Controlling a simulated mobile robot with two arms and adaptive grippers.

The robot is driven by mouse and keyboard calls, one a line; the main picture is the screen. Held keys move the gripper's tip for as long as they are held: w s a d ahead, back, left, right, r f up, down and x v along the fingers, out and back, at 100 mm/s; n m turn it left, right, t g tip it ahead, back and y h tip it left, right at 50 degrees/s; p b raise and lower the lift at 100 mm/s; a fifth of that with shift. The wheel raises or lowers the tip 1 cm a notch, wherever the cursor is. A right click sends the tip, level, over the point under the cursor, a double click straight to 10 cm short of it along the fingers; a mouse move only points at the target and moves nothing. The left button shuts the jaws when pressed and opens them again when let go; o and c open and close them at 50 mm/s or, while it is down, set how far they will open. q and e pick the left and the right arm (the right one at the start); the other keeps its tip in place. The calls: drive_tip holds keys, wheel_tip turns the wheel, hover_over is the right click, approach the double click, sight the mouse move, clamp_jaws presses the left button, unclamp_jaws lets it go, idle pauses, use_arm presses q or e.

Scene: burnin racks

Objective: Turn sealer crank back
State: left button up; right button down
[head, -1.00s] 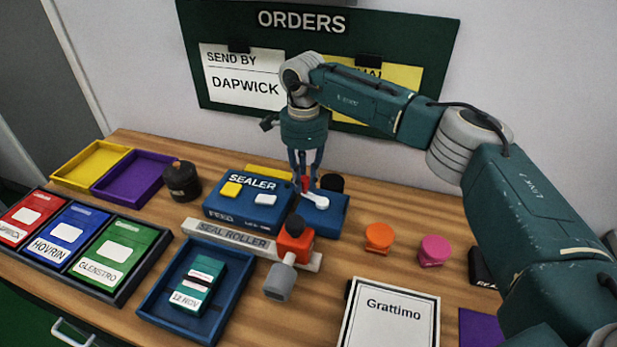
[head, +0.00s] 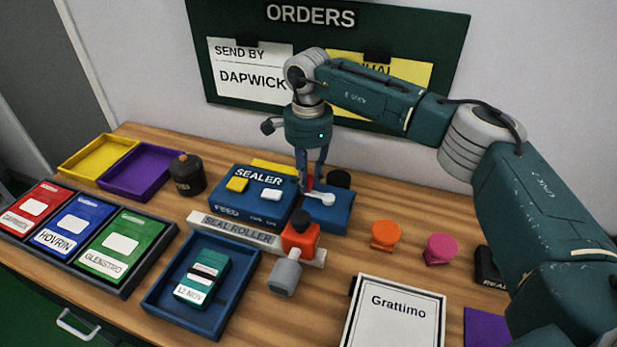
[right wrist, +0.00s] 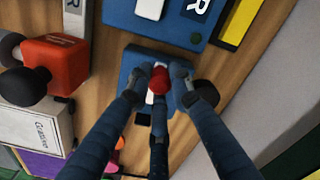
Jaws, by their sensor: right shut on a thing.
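The sealer (head: 247,205) is a blue box on the wooden table with a yellow and a white button. At its right is a smaller blue block (head: 330,218) bearing the crank, a white arm (head: 319,198) with a red knob. The red knob also shows in the right wrist view (right wrist: 160,81), between the fingers. My right gripper (head: 312,186) points down from above and is shut on the red knob; its fingertips also show in the right wrist view (right wrist: 172,84). The fingers partly hide the knob in the head view. My left gripper is not in view.
A seal roller (head: 236,230) with a red block and grey handle lies in front of the sealer. A blue tray (head: 160,306) holds a green packet. A black jar (head: 187,175) stands left; orange (head: 386,236) and pink (head: 440,249) knobs stand right.

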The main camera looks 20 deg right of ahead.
drive_tip(key=c, duration=1.5)
unclamp_jaws()
drive_tip(key=shift+r, duration=0.1)
drive_tip(key=shift+c, duration=0.2)
wheel_tip(320, 180, up, 12)
